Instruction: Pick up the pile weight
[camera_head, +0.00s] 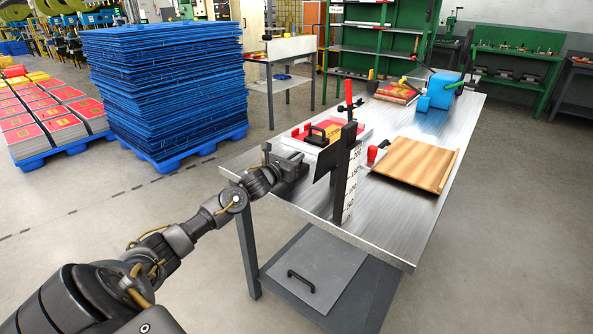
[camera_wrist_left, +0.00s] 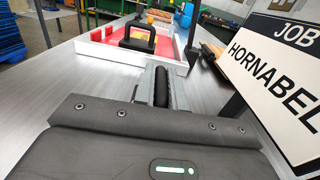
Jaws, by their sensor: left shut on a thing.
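The black pile weight (camera_head: 322,132), with a raised handle, sits on red and yellow sheets in a white tray on the metal table. It also shows beyond my fingers in the left wrist view (camera_wrist_left: 138,38). My left gripper (camera_head: 287,168) is low over the table's near left part, in front of the tray and apart from the weight. In the left wrist view my left gripper (camera_wrist_left: 160,98) is shut on a dark cylindrical thing (camera_wrist_left: 160,85) between its fingers; I cannot tell what it is. My right gripper is in neither view.
A wooden board (camera_head: 415,163) lies further right. A red-handled tool (camera_head: 372,155) and a blue device (camera_head: 445,88) are on the table (camera_head: 385,215).

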